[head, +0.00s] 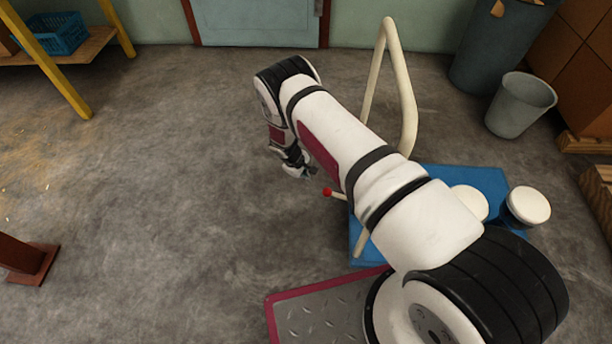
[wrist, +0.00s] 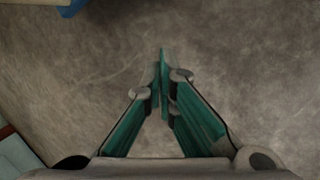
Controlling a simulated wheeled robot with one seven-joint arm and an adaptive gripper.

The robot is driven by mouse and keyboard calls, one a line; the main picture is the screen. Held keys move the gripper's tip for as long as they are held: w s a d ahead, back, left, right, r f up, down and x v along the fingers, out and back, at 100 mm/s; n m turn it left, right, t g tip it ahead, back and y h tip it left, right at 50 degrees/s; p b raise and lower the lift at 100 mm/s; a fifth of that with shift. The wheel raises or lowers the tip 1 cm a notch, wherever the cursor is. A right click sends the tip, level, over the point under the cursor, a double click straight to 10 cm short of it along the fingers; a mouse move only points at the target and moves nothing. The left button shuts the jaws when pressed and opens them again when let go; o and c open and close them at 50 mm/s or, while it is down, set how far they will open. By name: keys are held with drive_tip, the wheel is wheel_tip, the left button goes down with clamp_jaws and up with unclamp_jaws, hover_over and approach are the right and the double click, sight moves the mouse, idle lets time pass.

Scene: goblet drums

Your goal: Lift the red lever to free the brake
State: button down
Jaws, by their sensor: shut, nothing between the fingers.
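The red lever shows in the head view as a small red knob (head: 327,191) on a short pale rod, at the left side of a blue cart (head: 465,176). The rest of the lever is hidden behind my arm. My gripper (head: 308,174) is just up and left of the knob in that view and looks apart from it. In the wrist view my gripper's teal fingers (wrist: 163,85) meet at the tips with nothing between them. Bare floor shows beyond them, and the red knob is not visible there.
A tall cream handle (head: 408,105) rises from the cart. Two drums with white tops (head: 528,205) stand on it, one partly behind my arm. A grey bin (head: 520,105) stands at the right. The floor (head: 170,170) to the left is clear.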

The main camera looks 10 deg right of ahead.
drive_tip(key=s+d+f+b, duration=0.1)
drive_tip(key=s+d+f, duration=0.1)
drive_tip(key=d+f, duration=0.2)
drive_tip(key=shift+s, duration=0.2)
idle(0.4)
drive_tip(key=shift+s+d+r+p, duration=0.15)
drive_tip(key=shift+d+r+p, duration=0.1)
drive_tip(key=shift+d+r, duration=0.35)
drive_tip(key=shift+s+d+r+p, duration=0.15)
drive_tip(key=shift+d+r+p, duration=0.1)
drive_tip(key=shift+r, duration=0.6)
drive_tip(key=shift+s+d+r+p, duration=0.15)
drive_tip(key=shift+d+r+p, duration=0.1)
drive_tip(key=shift+d+r, duration=0.35)
drive_tip(key=shift+a+r, duration=0.1)
drive_tip(key=shift+a, duration=0.05)
drive_tip(key=shift+r, duration=0.15)
